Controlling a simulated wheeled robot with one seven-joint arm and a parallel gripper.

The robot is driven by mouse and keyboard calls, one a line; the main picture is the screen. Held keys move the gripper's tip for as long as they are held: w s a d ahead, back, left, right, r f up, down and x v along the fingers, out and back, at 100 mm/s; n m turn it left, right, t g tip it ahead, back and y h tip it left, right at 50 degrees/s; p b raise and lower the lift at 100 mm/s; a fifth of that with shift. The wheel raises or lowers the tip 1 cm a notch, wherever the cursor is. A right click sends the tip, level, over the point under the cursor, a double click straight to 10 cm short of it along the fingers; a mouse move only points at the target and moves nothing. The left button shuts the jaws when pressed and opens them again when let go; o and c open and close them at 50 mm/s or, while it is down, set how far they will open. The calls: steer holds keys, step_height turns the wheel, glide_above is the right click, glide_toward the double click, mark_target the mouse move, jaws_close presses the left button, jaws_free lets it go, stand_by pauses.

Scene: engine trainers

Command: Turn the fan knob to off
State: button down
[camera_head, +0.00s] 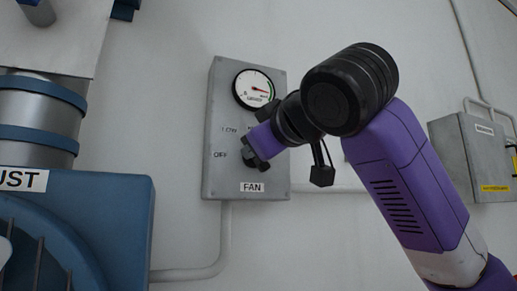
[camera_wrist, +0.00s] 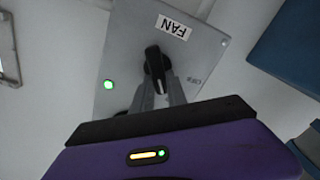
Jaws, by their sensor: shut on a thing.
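The fan knob (camera_wrist: 154,63) is a black lever-shaped knob on a grey fan panel (camera_head: 277,172), which hangs on the wall. In the wrist view the panel shows upside down, and the knob's handle runs roughly from near the FAN label towards my gripper. In the head view, my gripper (camera_head: 255,161) mostly hides the knob.
A dial gauge (camera_head: 254,89) sits on the panel's upper part. A lit green lamp (camera_wrist: 109,84) shows in the wrist view. Blue machinery (camera_head: 115,200) stands at the left.

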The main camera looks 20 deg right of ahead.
steer(key=n, duration=0.7)
steer(key=f+n, duration=0.1)
steer(key=n, duration=0.2)
steer(key=shift+a+f+n, duration=0.1)
steer(key=shift+a+n, duration=0.2)
steer(key=shift+a, duration=0.05)
steer(key=shift+n, duration=0.3)
steer(key=c, duration=1.3)
jaws_free()
steer(key=s+b, duration=0.2)
steer(key=s, duration=0.5)
steer(key=shift+s, duration=0.4)
